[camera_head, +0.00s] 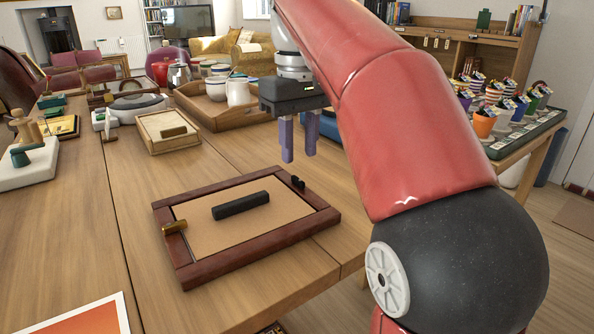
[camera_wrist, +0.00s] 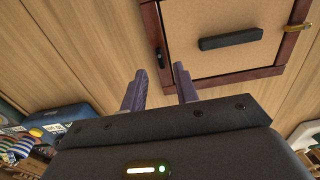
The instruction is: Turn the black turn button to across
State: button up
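The black turn button (camera_head: 298,182) sits on the far right rail of a dark red wooden frame (camera_head: 240,249) lying on the table. In the wrist view the button (camera_wrist: 160,57) looks small and elongated, lying roughly along the rail. The frame surrounds a tan panel (camera_head: 205,238) with a black bar handle (camera_head: 241,205). A brass turn button (camera_head: 175,227) is on the opposite rail and also shows in the wrist view (camera_wrist: 298,27). My gripper (camera_head: 299,156) is above and beyond the black button, pointing down, its two purple fingers apart and empty. It touches nothing.
Behind stand a wooden tray (camera_head: 215,117) with cups and a white jug, and a lidded box (camera_head: 167,132). A blue object (camera_head: 325,124) is close behind my fingers. A rack of colourful pots (camera_head: 525,135) stands at right.

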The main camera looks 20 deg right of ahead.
aim_at(299, 180)
notch_tip(299, 180, down, 5)
jog(key=shift+r+b, duration=0.1)
jog(key=shift+b, duration=0.65)
grip_shut()
